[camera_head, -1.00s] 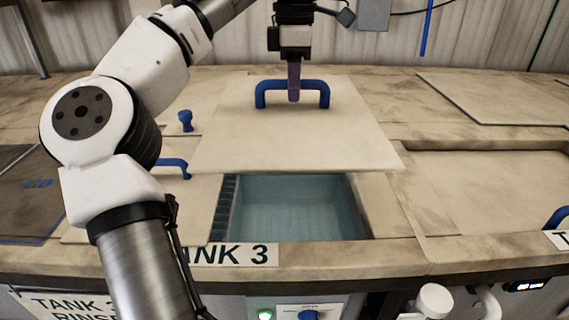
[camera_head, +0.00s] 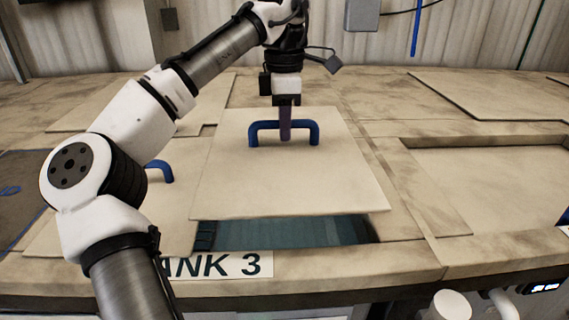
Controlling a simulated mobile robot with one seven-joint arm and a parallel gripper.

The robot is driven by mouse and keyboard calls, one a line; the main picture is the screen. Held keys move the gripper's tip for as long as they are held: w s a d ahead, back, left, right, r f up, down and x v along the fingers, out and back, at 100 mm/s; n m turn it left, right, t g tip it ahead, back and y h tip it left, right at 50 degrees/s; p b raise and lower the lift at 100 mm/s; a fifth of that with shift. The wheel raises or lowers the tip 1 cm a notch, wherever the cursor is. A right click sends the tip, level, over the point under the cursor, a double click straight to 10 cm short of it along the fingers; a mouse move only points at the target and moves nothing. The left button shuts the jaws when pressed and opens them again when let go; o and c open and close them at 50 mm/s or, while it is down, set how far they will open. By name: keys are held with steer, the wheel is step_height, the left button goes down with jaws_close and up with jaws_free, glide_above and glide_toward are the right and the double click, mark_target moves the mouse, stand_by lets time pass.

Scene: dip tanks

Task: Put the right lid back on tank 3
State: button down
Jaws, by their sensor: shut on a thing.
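My gripper (camera_head: 286,136) is shut on the blue handle (camera_head: 265,134) of a square beige lid (camera_head: 320,185). The lid is over most of the opening of tank 3 (camera_head: 285,232). A strip of dark blue-green liquid shows between the lid's front edge and the tank's front rim. Whether the lid touches the bench top or hangs a little above it, I cannot tell. The label "TANK 3" (camera_head: 215,265) is on the front edge, its left end hidden behind my arm.
Left of the held lid lies another beige lid (camera_head: 130,220) with a blue handle (camera_head: 160,170), partly behind my arm. Another flat panel (camera_head: 490,95) lies at the back right. A grey wall box (camera_head: 362,14) hangs behind.

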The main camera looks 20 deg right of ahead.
mark_target(284, 147)
steer(key=shift+f+p, duration=0.5)
steer(key=shift+f, duration=3.4)
steer(key=c, duration=1.4)
jaws_free()
steer(key=shift+f, duration=0.1)
steer(key=shift+o, duration=0.2)
step_height(284, 147, up, 12)
steer(key=shift+r+b, duration=0.1)
steer(key=shift+b, duration=0.3)
